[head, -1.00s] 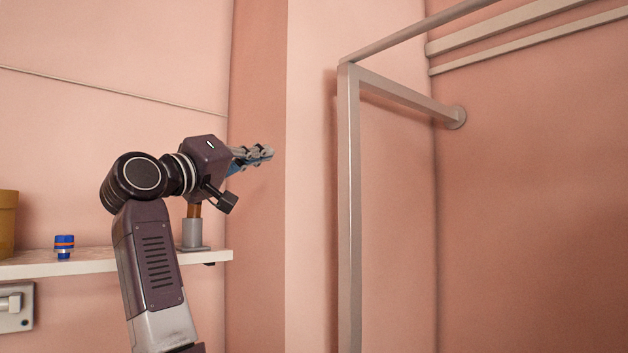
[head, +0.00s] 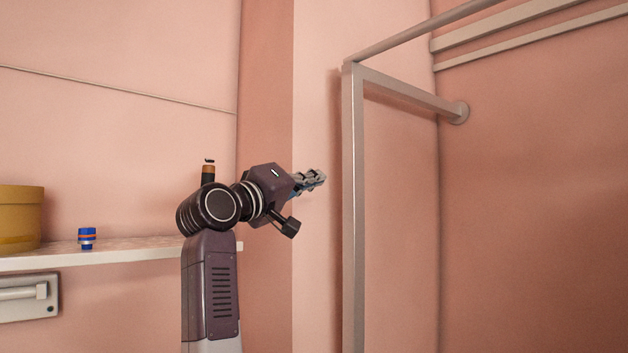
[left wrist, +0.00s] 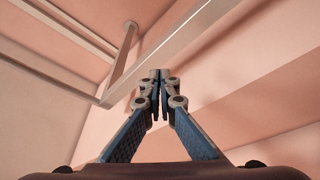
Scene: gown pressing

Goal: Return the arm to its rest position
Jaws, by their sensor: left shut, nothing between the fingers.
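My left gripper (head: 318,178) is raised in front of the pink wall in the head view, to the right of the shelf's end and a little left of the metal frame's upright. In the left wrist view its two blue-and-grey fingers (left wrist: 160,76) meet at the tips. They are shut with nothing between them. My right gripper is in neither view.
A metal frame (head: 352,200) has an upright and top bars fixed to the wall. A white shelf (head: 140,253) on the left bears a yellow pot (head: 18,222), a small blue item (head: 87,237) and an orange-and-black item (head: 208,172) partly hidden behind my arm.

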